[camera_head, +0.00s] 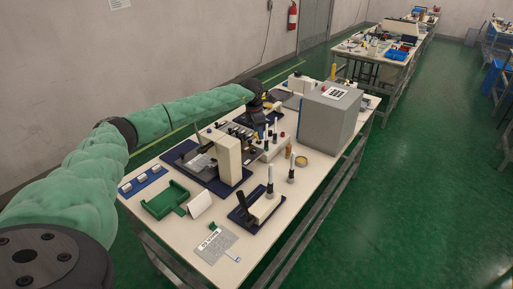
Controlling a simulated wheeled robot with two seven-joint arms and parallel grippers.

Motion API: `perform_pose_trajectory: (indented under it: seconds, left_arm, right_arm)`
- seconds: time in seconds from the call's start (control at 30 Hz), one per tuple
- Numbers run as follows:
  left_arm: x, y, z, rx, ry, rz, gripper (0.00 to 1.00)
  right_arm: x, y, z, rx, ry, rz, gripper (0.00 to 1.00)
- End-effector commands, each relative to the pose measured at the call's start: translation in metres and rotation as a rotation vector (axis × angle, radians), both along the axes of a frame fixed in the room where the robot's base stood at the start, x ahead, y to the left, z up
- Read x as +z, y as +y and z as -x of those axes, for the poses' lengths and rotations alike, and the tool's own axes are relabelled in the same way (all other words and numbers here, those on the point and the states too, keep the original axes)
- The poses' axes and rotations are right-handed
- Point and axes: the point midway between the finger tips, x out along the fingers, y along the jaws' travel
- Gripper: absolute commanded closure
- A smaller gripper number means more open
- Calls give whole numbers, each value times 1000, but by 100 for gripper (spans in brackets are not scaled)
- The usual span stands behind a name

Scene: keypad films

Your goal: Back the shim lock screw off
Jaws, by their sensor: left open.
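My left arm reaches across the table from the left in a green sleeve. Its black gripper (262,112) is open over the back middle of the table, among small fixtures. Its fingertips are small and dark here, and I see nothing held in them. I cannot pick out the shim lock screw at this size. A fixture with a beige upright block (228,158) stands on a dark blue base (190,167), nearer than the gripper. A smaller fixture (264,206) on a dark blue plate stands near the front. My right gripper is not in view.
A large grey box (335,122) with a keypad-like top stands right of the gripper. Upright black-and-white tools (291,170) and a round tin (301,161) stand mid-table. A green tray (165,200), white block (200,203) and printed film (215,245) lie near the front left.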

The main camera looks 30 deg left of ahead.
Motion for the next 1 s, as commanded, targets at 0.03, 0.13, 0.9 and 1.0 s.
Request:
perform_pose_trajectory:
  seconds: [0.03,0.13,0.9,1.0]
  left_arm:
    - [-1,4,8,-8,44,-21,54]
    - [-2,8,21,-24,112,-45,54]
    - [-69,9,27,-49,141,-55,54]
    - [-76,9,27,-49,141,-55,54]
  right_arm:
    - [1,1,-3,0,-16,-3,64]
    - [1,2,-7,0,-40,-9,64]
    - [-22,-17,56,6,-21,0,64]
    - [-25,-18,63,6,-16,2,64]
